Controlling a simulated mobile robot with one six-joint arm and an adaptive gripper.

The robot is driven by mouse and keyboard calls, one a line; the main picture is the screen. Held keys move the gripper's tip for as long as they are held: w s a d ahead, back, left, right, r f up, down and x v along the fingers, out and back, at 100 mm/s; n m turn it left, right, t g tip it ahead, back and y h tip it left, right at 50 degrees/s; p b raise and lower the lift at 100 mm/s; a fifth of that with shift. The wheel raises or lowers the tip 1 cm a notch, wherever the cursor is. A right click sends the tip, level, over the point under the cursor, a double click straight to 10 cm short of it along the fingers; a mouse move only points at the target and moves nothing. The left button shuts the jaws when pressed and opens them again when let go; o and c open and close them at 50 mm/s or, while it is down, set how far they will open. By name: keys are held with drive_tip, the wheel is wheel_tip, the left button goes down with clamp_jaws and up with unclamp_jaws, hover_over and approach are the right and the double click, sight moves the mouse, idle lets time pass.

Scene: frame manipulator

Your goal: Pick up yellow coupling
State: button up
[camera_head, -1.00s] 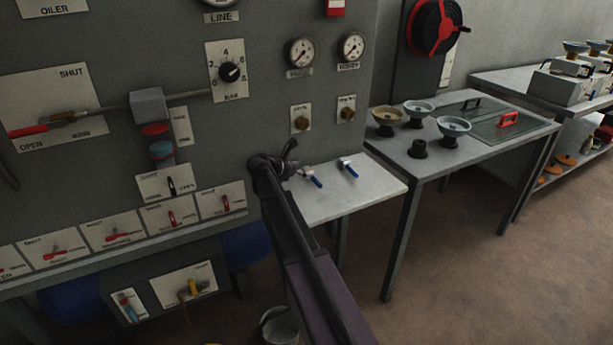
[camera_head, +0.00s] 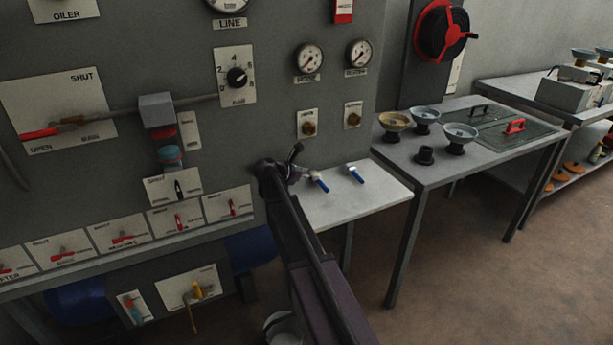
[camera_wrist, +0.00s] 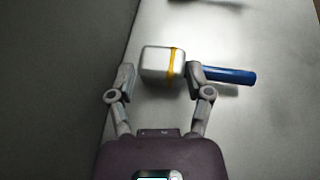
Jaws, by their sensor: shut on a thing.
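The coupling (camera_wrist: 157,63) is a silver block with a yellow band and a blue handle (camera_wrist: 232,75) pointing right in the wrist view. My gripper (camera_wrist: 160,75) has a finger on each side of it and is shut on it, at the light grey side table. In the head view my gripper (camera_head: 290,168) is at the table's left side, beside the panel. There the blue handle (camera_head: 321,185) shows and my gripper partly hides the coupling's body. A second blue-handled coupling (camera_head: 355,174) lies to the right, apart from my gripper.
The grey control panel (camera_head: 215,130) with gauges and levers stands close on the left. The light side table (camera_head: 375,195) is mostly bare. A taller table (camera_head: 400,165) with several round fittings stands to the right. Open floor (camera_head: 480,270) lies in front of it.

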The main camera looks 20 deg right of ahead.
drive_tip(key=shift+r+p, duration=1.55)
drive_tip(key=shift+r, duration=0.15)
drive_tip(key=s+a, duration=0.1)
drive_tip(key=s, duration=0.4)
drive_tip(key=s+a, duration=0.1)
drive_tip(key=s, duration=0.4)
drive_tip(key=s+a+r+p, duration=0.1)
drive_tip(key=s+a, duration=0.1)
drive_tip(key=s, duration=0.3)
drive_tip(key=shift+s+r, duration=0.1)
drive_tip(key=shift+s, duration=0.15)
drive_tip(key=shift+r, duration=0.1)
wheel_tip(320, 180, up, 15)
drive_tip(key=p, duration=1.5)
drive_tip(key=shift+s, duration=0.1)
